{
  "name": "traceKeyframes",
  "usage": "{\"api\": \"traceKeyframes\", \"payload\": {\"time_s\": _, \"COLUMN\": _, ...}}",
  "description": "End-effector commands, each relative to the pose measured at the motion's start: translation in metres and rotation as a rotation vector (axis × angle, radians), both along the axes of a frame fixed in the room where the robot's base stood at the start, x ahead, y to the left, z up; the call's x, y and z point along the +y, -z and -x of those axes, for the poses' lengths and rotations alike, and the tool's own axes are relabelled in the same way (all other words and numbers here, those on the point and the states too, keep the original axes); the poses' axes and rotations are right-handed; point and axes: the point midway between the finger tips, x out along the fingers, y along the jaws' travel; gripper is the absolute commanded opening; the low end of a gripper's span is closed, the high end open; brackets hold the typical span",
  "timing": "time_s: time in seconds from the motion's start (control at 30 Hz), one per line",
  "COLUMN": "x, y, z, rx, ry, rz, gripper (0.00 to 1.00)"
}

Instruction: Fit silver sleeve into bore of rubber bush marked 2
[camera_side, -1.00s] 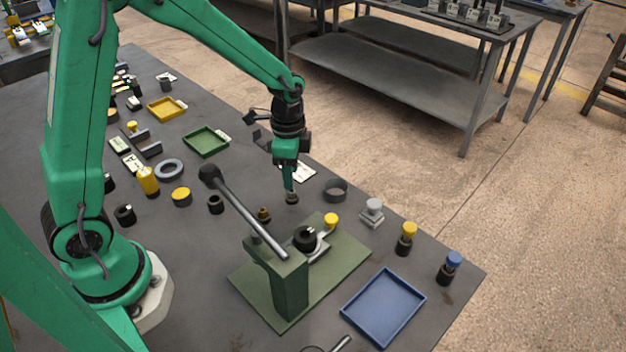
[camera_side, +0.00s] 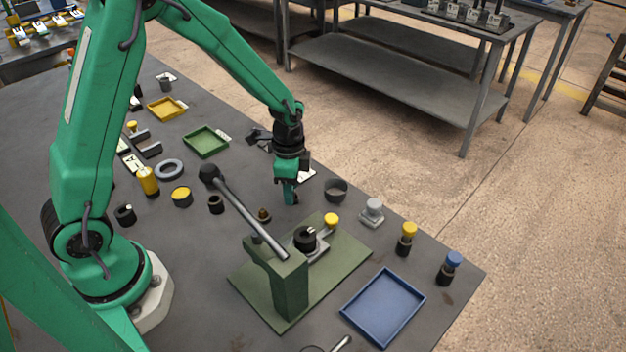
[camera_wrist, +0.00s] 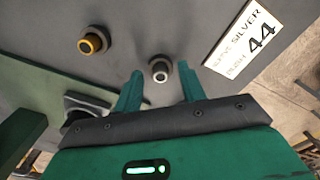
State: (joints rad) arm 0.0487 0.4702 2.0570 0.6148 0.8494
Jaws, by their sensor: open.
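The silver sleeve (camera_wrist: 160,75) stands on the table, a dark round piece with a bright metal ring. My gripper (camera_wrist: 160,70) is open, with one finger on each side of the sleeve and gaps showing. In the side view my gripper (camera_side: 290,199) is low over the table and mostly hides the sleeve. A black rubber bush (camera_side: 303,240) with a white mark sits in the green lever press (camera_side: 290,285). Another black bush (camera_side: 125,215) with a white mark stands near my base. I cannot read the number on either bush.
A brass-coloured sleeve (camera_wrist: 91,42) stands beside the silver one, towards the press. A card (camera_wrist: 243,42) reads silver and 44. The press lever (camera_side: 245,215) slants up near my gripper.

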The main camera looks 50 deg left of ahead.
Motion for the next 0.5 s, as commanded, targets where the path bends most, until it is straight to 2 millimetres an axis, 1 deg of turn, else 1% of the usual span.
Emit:
{"api": "traceKeyframes", "payload": {"time_s": 0.2, "x": 0.0, "y": -0.0003, "z": -0.0001, "rx": 0.0, "ry": 0.0, "rz": 0.0, "gripper": 0.41}}
{"api": "traceKeyframes", "payload": {"time_s": 0.23, "x": 0.0, "y": -0.0004, "z": -0.0001, "rx": 0.0, "ry": 0.0, "rz": 0.0, "gripper": 0.39}}
{"api": "traceKeyframes", "payload": {"time_s": 0.37, "x": 0.0, "y": -0.0004, "z": -0.0001, "rx": 0.0, "ry": 0.0, "rz": 0.0, "gripper": 0.13}}
{"api": "traceKeyframes", "payload": {"time_s": 0.4, "x": 0.0, "y": -0.0004, "z": -0.0001, "rx": 0.0, "ry": 0.0, "rz": 0.0, "gripper": 0.05}}
{"api": "traceKeyframes", "payload": {"time_s": 0.43, "x": 0.0, "y": -0.0004, "z": -0.0001, "rx": 0.0, "ry": 0.0, "rz": 0.0, "gripper": 0.0}}
{"api": "traceKeyframes", "payload": {"time_s": 0.5, "x": 0.0, "y": -0.0004, "z": -0.0001, "rx": 0.0, "ry": 0.0, "rz": 0.0, "gripper": 0.0}}
